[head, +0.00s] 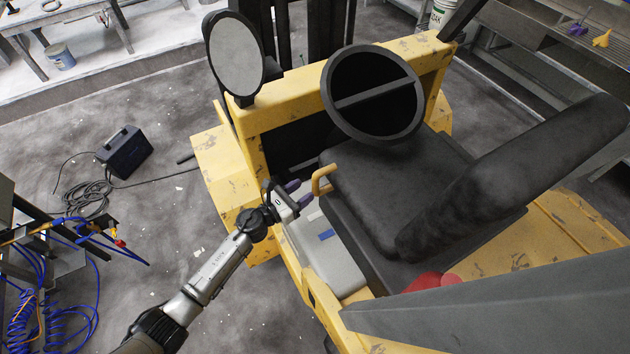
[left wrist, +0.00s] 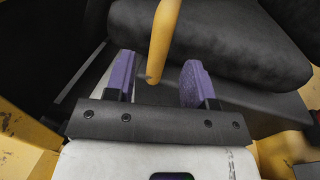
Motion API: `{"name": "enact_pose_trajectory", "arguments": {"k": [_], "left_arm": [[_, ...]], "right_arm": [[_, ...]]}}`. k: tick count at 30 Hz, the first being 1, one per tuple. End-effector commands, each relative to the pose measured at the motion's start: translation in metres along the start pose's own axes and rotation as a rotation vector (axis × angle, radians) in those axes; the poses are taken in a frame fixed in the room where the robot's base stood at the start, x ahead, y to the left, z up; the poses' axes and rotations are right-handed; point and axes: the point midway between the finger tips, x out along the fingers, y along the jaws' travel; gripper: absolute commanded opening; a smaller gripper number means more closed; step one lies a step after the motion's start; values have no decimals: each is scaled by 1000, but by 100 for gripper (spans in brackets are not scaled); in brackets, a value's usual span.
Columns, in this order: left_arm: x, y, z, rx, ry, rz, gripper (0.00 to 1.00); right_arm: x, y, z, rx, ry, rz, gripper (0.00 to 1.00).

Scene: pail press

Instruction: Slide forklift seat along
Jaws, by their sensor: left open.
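The forklift seat (head: 370,190) is black, with a cushion and a tall backrest (head: 530,165), on the yellow forklift (head: 250,150). My left gripper (head: 298,193) is open just left of this handle. In the left wrist view, the purple fingertips (left wrist: 157,85) stand apart, with the yellow handle (left wrist: 163,40) ahead and its lower end appearing between them. I cannot tell whether they touch it. The seat cushion (left wrist: 215,40) lies beyond. My right gripper is not in view.
A black steering wheel (head: 372,95) and a round mirror (head: 235,55) stand in front of the seat. A light grey step panel (head: 325,255) lies below my left gripper. A black box (head: 125,152) with a cable is on the floor at left, near blue hoses (head: 60,310).

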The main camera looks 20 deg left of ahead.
Motion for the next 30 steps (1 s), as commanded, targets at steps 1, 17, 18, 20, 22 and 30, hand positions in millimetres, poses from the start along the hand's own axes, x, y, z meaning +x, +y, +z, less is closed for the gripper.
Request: {"name": "enact_pose_trajectory", "arguments": {"k": [1, 17, 18, 20, 22, 30], "left_arm": [[10, 0, 1, -3, -2, 1, 49], [53, 0, 0, -2, 0, 1, 49], [53, 0, 0, -2, 0, 1, 49], [53, 0, 0, -2, 0, 1, 49], [53, 0, 0, -2, 0, 1, 49], [53, 0, 0, -2, 0, 1, 33]], "right_arm": [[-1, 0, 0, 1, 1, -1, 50], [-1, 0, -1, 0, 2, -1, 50], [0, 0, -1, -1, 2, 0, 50], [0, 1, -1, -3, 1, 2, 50], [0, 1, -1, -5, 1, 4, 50], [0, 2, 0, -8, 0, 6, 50]]}}
